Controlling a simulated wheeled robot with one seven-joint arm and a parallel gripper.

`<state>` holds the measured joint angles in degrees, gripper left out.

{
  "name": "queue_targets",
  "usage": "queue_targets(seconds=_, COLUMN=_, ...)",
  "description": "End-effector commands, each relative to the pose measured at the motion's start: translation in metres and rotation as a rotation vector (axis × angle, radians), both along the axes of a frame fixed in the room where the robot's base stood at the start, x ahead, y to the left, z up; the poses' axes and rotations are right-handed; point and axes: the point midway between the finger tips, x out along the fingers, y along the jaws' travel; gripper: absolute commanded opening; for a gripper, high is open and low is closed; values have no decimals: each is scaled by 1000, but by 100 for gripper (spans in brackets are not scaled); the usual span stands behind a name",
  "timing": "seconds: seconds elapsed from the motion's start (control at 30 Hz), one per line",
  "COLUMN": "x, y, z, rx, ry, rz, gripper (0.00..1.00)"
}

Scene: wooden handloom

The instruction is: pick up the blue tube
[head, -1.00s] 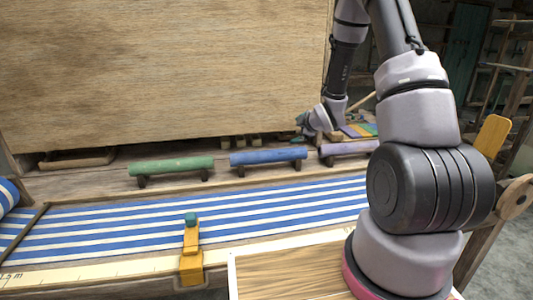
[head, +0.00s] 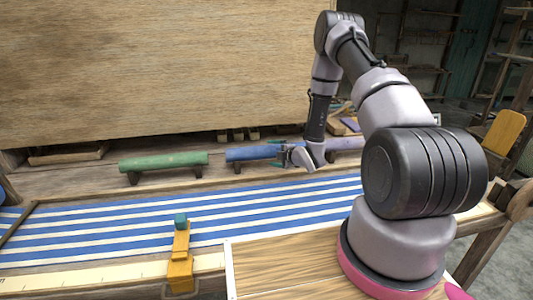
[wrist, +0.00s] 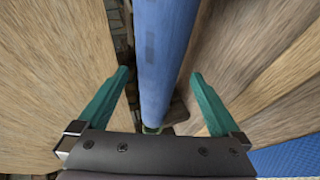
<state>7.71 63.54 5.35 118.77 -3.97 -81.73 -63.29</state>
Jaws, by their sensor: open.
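The blue tube (head: 250,153) lies across two dark supports on the loom's wooden ledge, between a green tube (head: 163,161) and a purple tube (head: 347,144). My gripper (head: 283,153) is at the right end of the blue tube in the head view and hides part of that end. In the wrist view the blue tube (wrist: 162,55) runs up the middle of the picture, between the two teal fingers of my gripper (wrist: 160,80). The fingers are wide apart, with a visible gap on each side of the tube.
Blue-and-white striped cloth (head: 240,215) spans the loom in front of the tubes. A yellow clamp with a teal top (head: 180,255) stands at the cloth's front edge. A large wooden panel (head: 150,70) rises behind the ledge. A shallow wooden tray (head: 68,155) lies at the back left.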

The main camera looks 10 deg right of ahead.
Motion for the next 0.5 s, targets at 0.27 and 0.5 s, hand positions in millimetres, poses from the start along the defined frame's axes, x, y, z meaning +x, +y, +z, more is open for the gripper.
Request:
queue_targets(seconds=0.27, x=30, y=22, z=-10, rx=1, ry=-1, rz=1, gripper=100)
queue_targets(seconds=0.5, x=41, y=28, z=-15, rx=0, ry=1, rz=0, gripper=100)
